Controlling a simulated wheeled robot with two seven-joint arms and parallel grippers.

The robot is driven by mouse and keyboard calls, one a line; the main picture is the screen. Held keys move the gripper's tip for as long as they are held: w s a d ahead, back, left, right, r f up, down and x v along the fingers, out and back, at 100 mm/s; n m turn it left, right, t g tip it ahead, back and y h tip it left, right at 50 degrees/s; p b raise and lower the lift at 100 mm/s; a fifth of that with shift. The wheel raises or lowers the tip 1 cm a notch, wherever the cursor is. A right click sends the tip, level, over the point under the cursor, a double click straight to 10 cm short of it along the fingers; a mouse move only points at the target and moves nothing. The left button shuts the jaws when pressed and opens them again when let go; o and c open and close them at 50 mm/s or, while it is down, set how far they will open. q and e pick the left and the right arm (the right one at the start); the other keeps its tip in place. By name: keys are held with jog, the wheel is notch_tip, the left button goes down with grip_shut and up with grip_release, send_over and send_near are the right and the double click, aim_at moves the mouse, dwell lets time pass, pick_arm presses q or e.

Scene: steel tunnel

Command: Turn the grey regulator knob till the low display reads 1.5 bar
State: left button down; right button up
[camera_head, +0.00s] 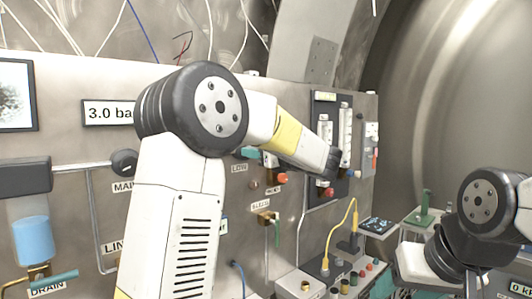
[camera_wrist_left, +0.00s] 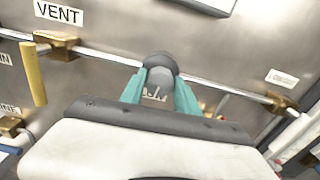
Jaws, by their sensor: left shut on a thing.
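My left gripper (camera_wrist_left: 159,88) shows in the left wrist view with its two teal fingers on either side of a grey round knob (camera_wrist_left: 159,62). It is shut on this knob, which sits at a pipe on the steel panel. My right gripper is not in view.
A dark knob (camera_head: 123,163) stands above a MAIN label. A blue-filled vessel (camera_head: 34,240) and a teal DRAIN handle (camera_head: 55,281) are at lower left. A yellow cable (camera_head: 341,232) rises from a box at lower right. The wrist view shows a yellow lever (camera_wrist_left: 33,74) below VENT.

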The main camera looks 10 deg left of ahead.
pick_arm(q)
jog(key=shift+n, duration=1)
jog(key=c, duration=0.9)
grip_release()
jog(key=shift+d, duration=0.1)
jog(key=v, duration=0.7)
jog(key=shift+s+d, duration=0.25)
jog(key=shift+s, duration=0.05)
